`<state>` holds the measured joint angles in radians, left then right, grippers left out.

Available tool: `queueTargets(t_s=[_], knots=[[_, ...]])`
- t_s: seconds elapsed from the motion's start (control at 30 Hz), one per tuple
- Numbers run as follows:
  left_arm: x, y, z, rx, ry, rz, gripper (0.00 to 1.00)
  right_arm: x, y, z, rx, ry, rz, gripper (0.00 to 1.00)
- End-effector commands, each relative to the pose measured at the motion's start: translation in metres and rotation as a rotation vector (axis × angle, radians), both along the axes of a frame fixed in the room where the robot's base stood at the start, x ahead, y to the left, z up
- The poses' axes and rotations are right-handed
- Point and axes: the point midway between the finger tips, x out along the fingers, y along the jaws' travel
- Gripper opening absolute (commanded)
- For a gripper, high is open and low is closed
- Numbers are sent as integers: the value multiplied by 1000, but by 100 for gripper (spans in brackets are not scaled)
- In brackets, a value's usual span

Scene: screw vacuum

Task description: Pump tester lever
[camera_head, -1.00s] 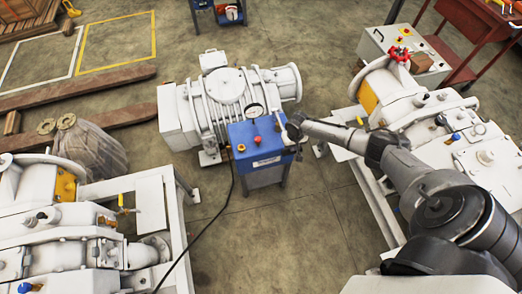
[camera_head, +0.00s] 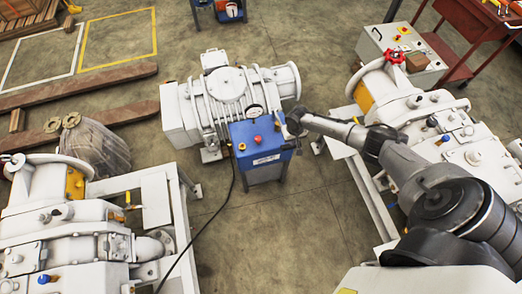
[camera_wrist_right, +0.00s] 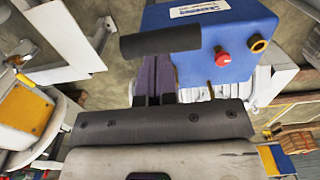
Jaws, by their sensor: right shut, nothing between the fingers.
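A dark cylindrical bar (camera_wrist_right: 160,42), seemingly the lever's grip, lies across my right fingertips there. My right gripper (camera_head: 293,122) is at the box's right side, and its fingers (camera_wrist_right: 153,72) are shut with nothing held between them. Whether they touch the bar is unclear. The rest of the lever is mostly hidden. My left gripper is not in view.
The white ribbed pump (camera_head: 228,95) stands directly behind the box. Larger white machines stand at the left (camera_head: 60,235) and right (camera_head: 425,120). A black cable (camera_head: 215,215) runs from the box across the floor. Open floor (camera_head: 290,225) lies in front.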

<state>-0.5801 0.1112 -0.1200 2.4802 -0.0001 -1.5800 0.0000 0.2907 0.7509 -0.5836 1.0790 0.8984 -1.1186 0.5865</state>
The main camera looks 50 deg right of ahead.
Motion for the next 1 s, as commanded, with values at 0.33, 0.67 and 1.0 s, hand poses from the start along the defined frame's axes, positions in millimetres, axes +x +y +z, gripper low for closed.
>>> queueTargets(t_s=[0.33,0.67,1.0], knots=[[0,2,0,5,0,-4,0,0,0,0,0,0,0,0],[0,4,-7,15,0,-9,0,0,0,-8,0,0,-1,0],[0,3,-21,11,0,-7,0,0,0,-28,0,0,-1,0]])
